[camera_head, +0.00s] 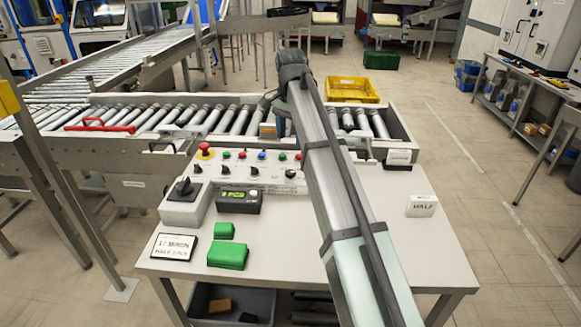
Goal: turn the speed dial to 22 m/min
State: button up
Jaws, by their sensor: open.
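The speed dial appears to be the black knob (183,187) on top of a grey box (183,209) at the left of the control table. Its scale and pointer setting are too small to read. A black display unit (239,206) with a lit green readout stands just right of the box; its digits are unclear. A card (173,248) in front seems to read "17 M/MIN" and "HALF 2 PCS". My arm (335,180) crosses the table from the lower right and bends beyond the control panel. My gripper cannot be made out; my arm hides that area.
A panel (245,180) with a red emergency button (205,150) and small knobs lies behind the dial box. Green blocks (227,256) sit on the table front. A white "HALF" block (422,206) is at right. A roller conveyor (190,117) and yellow crate (352,90) lie beyond.

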aim_at(291, 171)
notch_tip(291, 171, down, 12)
jog(key=shift+r, duration=0.1)
dwell(0.4)
jog(key=c, duration=1)
